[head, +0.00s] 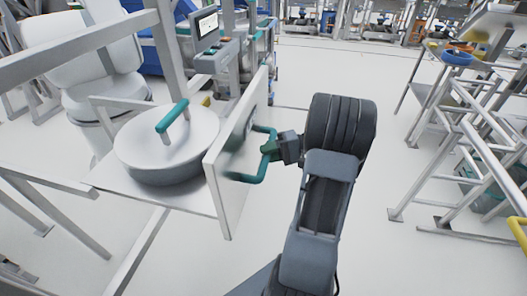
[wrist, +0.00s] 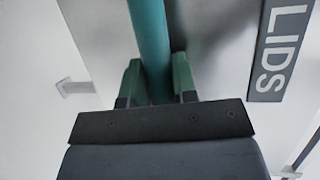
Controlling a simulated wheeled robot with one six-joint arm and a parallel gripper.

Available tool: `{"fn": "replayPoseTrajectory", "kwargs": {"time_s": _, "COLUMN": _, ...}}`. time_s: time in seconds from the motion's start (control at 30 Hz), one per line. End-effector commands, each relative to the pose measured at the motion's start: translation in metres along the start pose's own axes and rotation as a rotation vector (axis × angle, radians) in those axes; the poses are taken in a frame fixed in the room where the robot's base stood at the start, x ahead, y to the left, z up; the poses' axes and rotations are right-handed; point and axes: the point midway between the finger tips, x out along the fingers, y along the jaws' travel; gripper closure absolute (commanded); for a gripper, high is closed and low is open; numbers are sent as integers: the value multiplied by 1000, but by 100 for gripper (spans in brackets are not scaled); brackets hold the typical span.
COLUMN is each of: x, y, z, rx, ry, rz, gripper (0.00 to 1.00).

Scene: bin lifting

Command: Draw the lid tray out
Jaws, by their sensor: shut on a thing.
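The lid tray (head: 188,197) is a flat metal shelf with an upright front panel (head: 223,190). A teal handle (head: 254,177) stands out from that panel. My gripper (head: 268,149) is shut on the handle. In the wrist view the teal bar (wrist: 150,50) runs between my two green fingers (wrist: 157,85). A dark label reading LIDS (wrist: 281,50) is on the panel at the right of the wrist view. A round grey lid (head: 167,140) with a teal grip (head: 172,115) lies on the tray behind the panel.
A metal frame (head: 75,50) stands around the tray at the left. A control screen (head: 205,25) and machinery are behind it. Metal stairs with rails (head: 470,130) stand at the right. The pale floor (head: 410,255) between them and my arm is clear.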

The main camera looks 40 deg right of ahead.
Motion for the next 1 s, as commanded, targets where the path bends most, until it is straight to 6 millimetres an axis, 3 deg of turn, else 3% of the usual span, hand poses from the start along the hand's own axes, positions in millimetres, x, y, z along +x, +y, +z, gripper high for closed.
{"fn": "replayPoseTrajectory", "kwargs": {"time_s": 0.57, "x": -1, "y": 1, "z": 5, "rx": 1, "ry": -22, "rz": 1, "gripper": 100}}
{"fn": "replayPoseTrajectory", "kwargs": {"time_s": 0.6, "x": -1, "y": 1, "z": 5, "rx": 1, "ry": -22, "rz": 1, "gripper": 70}}
{"fn": "replayPoseTrajectory", "kwargs": {"time_s": 0.83, "x": -1, "y": 1, "z": 4, "rx": -1, "ry": -20, "rz": 1, "gripper": 48}}
{"fn": "replayPoseTrajectory", "kwargs": {"time_s": 1.0, "x": -1, "y": 1, "z": 4, "rx": -2, "ry": -18, "rz": 2, "gripper": 48}}
